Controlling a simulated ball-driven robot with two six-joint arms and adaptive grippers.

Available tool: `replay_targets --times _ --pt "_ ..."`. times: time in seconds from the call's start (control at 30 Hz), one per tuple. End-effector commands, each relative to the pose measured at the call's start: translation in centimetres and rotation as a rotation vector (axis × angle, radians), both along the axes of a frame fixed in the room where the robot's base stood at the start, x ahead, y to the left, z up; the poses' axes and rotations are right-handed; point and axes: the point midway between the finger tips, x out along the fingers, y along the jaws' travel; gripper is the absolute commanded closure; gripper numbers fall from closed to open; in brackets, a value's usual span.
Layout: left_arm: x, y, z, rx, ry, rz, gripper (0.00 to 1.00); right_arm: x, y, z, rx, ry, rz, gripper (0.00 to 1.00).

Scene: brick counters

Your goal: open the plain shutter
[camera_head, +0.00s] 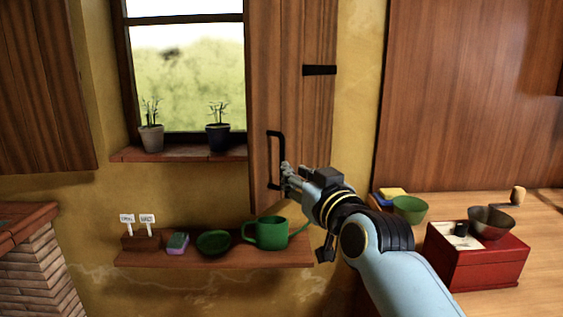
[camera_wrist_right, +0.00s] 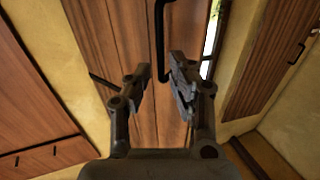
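A plain brown wooden shutter (camera_head: 291,70) with a black strap hinge hangs at the right side of the window. It stands swung partly out, leaving much of the window uncovered. Its black bar handle (camera_head: 282,148) is upright near its left edge. My right gripper (camera_head: 287,178) is at the lower part of this handle. In the right wrist view, the fingers of my right gripper (camera_wrist_right: 160,82) are spread, with the shutter (camera_wrist_right: 125,30) before them. The handle (camera_wrist_right: 160,40) shows between the fingers, closer to the right one; contact cannot be told. My left gripper is out of view.
Another wooden shutter (camera_head: 45,90) is at the far left. Flowerpots (camera_head: 151,139) stand on the sill. Below, a shelf (camera_head: 155,259) holds a green mug (camera_head: 268,233), a green bowl (camera_head: 214,243) and a sponge. A red box (camera_head: 480,262) and bowls sit on the right counter.

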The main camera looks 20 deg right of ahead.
Motion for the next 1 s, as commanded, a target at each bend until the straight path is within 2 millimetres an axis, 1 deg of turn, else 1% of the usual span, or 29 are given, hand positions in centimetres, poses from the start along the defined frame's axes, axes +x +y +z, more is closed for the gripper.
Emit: replay_targets --times 0.03,0.2,0.3,0.4,0.53,0.77,0.93,1.0 --pt "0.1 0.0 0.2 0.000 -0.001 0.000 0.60 1.1 0.1 0.2 -0.001 -0.001 0.001 0.79" --pt "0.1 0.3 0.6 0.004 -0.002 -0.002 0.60 4.5 0.3 0.1 0.001 0.000 0.001 0.79" --pt "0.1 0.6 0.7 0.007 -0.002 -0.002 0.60 6.0 0.4 0.1 0.000 0.000 0.001 0.79" --pt "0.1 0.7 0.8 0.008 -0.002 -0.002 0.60 7.0 0.5 0.0 0.000 0.001 0.001 0.79" --pt "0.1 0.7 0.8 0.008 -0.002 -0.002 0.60 7.6 0.5 -0.1 0.000 0.003 0.000 0.79" --pt "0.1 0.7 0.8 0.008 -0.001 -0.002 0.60 7.6 0.6 -0.1 0.000 0.002 0.000 0.79" --pt "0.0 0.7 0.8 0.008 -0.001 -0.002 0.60 7.6 0.6 -0.1 0.001 0.002 0.000 1.00" --pt "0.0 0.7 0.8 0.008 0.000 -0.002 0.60 7.6 0.6 -0.1 0.001 0.002 0.000 1.00"
